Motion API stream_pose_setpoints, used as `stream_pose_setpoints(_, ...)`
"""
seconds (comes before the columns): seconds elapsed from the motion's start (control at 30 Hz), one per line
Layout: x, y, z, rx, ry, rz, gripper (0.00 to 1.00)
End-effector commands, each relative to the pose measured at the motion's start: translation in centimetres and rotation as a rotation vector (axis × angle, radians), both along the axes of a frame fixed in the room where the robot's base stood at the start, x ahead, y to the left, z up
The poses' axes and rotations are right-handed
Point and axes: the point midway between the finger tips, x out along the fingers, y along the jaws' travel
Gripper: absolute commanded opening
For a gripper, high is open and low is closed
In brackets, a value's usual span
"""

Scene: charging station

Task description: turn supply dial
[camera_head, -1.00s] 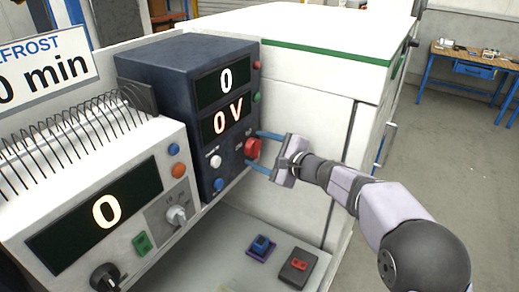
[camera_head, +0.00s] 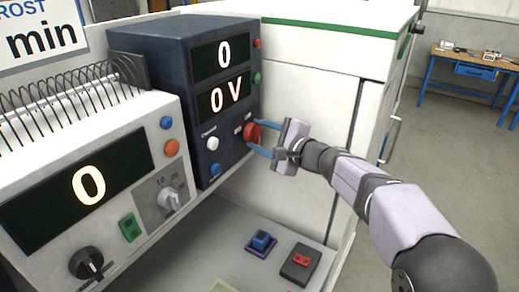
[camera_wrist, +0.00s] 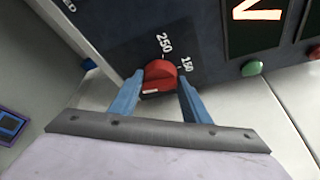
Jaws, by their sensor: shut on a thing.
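The supply is a dark blue box (camera_head: 150,60) with two displays, reading "0" and "0 V". Its red dial (camera_head: 251,132) is low on the right of the front panel. In the wrist view the red dial (camera_wrist: 159,73) has a white mark at its lower edge, and printed "250" and "150" show near it. My gripper (camera_head: 254,135) reaches the dial from the right, one blue finger above and one below it. In the wrist view my gripper (camera_wrist: 161,80) is shut on the dial, a finger on each side.
A white unit (camera_head: 90,170) with a "0" display, knobs and coils stands at the front left. A blue button block (camera_head: 262,241) and a dark block with a red switch (camera_head: 301,262) sit on the surface below. A white cabinet (camera_head: 300,85) stands behind my gripper.

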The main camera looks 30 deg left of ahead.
Motion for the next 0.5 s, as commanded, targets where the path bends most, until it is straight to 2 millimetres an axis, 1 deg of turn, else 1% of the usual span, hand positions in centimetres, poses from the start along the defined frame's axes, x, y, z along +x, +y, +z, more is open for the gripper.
stream_pose_setpoints(0.03, -0.07, 0.02, -0.98, 0.003, -0.027, 0.0, 0.2)
stream_pose_setpoints(0.5, -0.14, 0.0, -1.22, 0.002, -0.265, 0.001, 0.2)
